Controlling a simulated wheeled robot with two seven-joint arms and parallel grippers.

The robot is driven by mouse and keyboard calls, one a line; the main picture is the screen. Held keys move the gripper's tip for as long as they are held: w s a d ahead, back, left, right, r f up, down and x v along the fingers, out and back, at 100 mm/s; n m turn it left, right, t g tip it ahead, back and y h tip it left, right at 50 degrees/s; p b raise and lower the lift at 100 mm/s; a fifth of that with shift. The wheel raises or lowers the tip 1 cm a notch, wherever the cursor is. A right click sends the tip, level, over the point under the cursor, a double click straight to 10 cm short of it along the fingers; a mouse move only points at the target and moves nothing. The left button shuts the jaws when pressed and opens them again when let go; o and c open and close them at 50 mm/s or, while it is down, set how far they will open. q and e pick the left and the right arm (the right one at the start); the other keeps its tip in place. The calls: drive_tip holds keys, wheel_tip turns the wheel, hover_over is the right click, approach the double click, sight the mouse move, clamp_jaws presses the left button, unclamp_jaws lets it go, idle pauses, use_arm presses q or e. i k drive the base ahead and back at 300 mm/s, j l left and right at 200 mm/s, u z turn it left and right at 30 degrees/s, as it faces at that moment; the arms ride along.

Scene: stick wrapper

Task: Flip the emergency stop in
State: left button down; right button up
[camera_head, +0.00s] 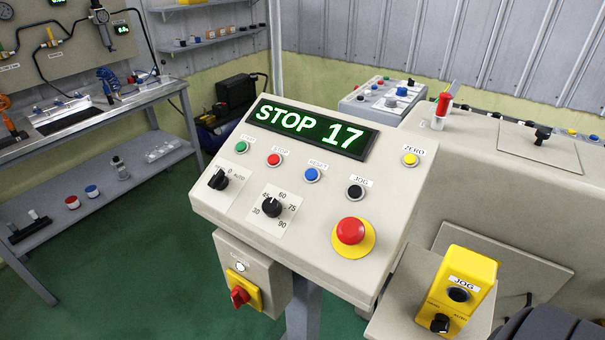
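The emergency stop is a red mushroom button (351,231) on a yellow round base (353,246), at the lower right of the sloped beige control panel (225,190). I cannot tell whether it is pressed in or out. The green display (310,128) at the panel's top reads "STOP 17". Neither gripper is in view, and nothing covers the emergency stop.
The panel also has a green button (242,147), red button (274,160), blue button (312,174), black JOG button (355,192), yellow ZERO button (410,159) and two knobs. A yellow JOG box (466,285) stands lower right. A red-handled switch (240,296) hangs below.

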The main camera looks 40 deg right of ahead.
sight(350, 232)
drive_tip(key=k+z, duration=0.1)
drive_tip(key=z, duration=1.25)
drive_tip(key=j+u, duration=0.15)
drive_tip(key=j, duration=0.2)
